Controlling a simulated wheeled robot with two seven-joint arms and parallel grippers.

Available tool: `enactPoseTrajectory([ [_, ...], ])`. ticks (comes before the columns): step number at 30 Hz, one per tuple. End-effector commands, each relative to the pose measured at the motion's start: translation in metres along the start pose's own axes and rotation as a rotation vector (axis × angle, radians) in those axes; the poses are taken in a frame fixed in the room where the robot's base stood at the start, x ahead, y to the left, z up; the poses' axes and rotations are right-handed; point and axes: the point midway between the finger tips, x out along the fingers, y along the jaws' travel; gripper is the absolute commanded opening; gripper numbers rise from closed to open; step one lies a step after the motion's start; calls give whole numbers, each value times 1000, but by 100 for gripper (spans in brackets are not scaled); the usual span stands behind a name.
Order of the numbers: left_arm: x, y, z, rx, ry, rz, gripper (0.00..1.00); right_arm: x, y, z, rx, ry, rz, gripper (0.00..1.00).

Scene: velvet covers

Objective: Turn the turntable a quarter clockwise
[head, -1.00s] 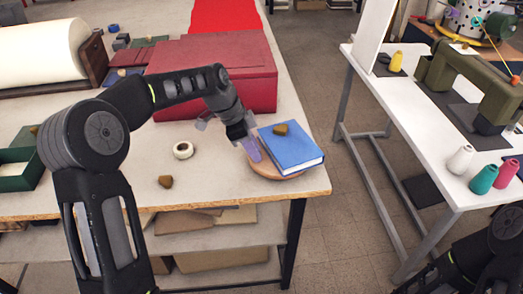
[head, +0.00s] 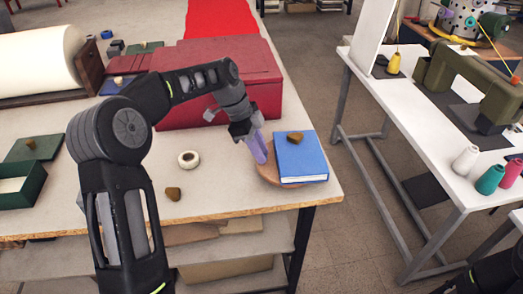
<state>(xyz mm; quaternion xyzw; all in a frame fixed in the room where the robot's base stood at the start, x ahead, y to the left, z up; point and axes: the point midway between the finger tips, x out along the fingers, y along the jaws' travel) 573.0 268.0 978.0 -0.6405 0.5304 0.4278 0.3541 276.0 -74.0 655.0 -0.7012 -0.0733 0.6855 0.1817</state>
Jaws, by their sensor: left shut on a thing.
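The turntable (head: 265,171) is a round wooden disc near the right front corner of the table. A blue book (head: 300,160) lies on it and hides most of it, with a small brown lump (head: 295,137) on top. My left gripper (head: 251,137) is above the turntable's left side, beside the book. It is shut on a purple bar (head: 258,149), which slants down to the turntable's left part. I cannot tell whether the bar is fixed to the disc. My right gripper is out of view.
A large red case (head: 195,112) stands behind my left arm. A white ring-shaped roll (head: 188,159) and a brown lump (head: 173,194) lie to the left, with a green box (head: 22,190) farther left. A floor gap separates the white sewing table (head: 415,130).

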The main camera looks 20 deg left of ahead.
Motion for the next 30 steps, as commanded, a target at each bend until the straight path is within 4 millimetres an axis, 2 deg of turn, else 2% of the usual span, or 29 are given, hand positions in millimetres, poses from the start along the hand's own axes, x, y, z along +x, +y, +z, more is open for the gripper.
enactPoseTrajectory([
  [12,-1,-1,1,2,-1,-2,0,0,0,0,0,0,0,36],
  [13,-1,-1,1,2,-1,-2,24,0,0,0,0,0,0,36],
  [19,0,0,0,2,-1,-1,40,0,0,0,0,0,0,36],
  [30,-4,0,0,3,-1,0,42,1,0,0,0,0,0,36],
])
